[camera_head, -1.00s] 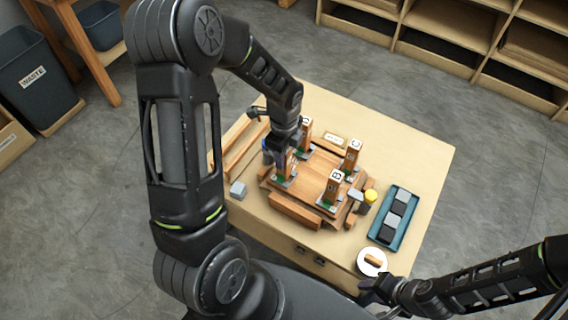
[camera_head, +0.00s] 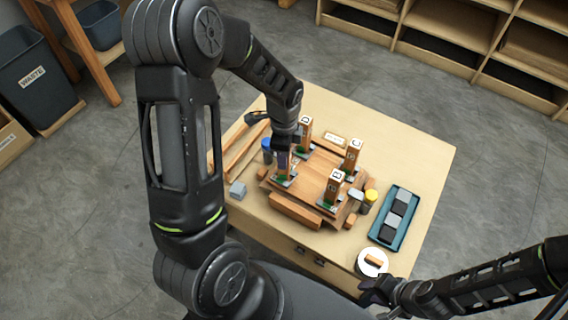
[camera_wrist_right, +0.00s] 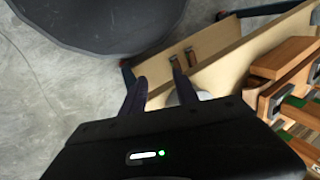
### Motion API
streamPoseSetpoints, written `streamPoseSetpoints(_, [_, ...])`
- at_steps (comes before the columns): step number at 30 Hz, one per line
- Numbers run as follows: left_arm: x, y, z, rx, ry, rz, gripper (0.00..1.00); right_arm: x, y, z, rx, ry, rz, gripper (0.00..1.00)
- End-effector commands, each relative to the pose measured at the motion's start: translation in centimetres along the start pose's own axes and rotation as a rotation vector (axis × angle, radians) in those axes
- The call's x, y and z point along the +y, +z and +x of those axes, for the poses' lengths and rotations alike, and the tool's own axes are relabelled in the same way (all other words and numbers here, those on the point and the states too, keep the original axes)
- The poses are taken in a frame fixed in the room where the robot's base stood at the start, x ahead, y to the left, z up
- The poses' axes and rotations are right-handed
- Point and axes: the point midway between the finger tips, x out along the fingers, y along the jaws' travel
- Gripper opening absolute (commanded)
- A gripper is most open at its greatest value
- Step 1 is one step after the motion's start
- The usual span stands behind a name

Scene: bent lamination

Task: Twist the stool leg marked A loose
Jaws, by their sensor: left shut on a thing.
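The upturned wooden stool seat (camera_head: 313,178) lies on the workbench with upright square legs. The legs marked B (camera_head: 334,186), C (camera_head: 351,158) and D (camera_head: 305,130) stand at three corners. My left gripper (camera_head: 283,160) points down at the near-left corner and is shut around the fourth leg. My right gripper (camera_head: 372,288) is off the bench's front right corner. In the right wrist view its fingers (camera_wrist_right: 156,72) are apart with nothing between them.
A blue tray (camera_head: 387,236) with grey and dark blocks lies on the right. A white round dish (camera_head: 361,268) with a wooden piece is near the front corner.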

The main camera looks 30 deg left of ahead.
Motion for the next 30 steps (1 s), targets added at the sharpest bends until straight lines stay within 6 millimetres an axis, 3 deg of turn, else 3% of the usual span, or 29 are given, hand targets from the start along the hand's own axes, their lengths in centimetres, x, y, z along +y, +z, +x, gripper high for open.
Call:
streamPoseSetpoints(5, [0.00,-0.01,0.02,0.000,0.000,-0.012,0.00,0.02,0.00,0.05,0.000,0.000,0.000,0.36])
streamPoseSetpoints(14, [0.01,-0.01,0.05,-0.001,0.000,-0.302,0.00,0.20,0.00,0.52,0.000,0.000,0.000,0.36])
streamPoseSetpoints(26, [0.00,0.00,0.03,-0.001,0.000,-0.336,0.00,0.21,0.00,0.53,0.000,0.000,0.000,0.36])
streamPoseSetpoints(30, [0.00,-0.03,0.05,0.000,0.000,-0.483,0.00,0.27,0.00,0.70,0.000,0.000,0.000,0.36])
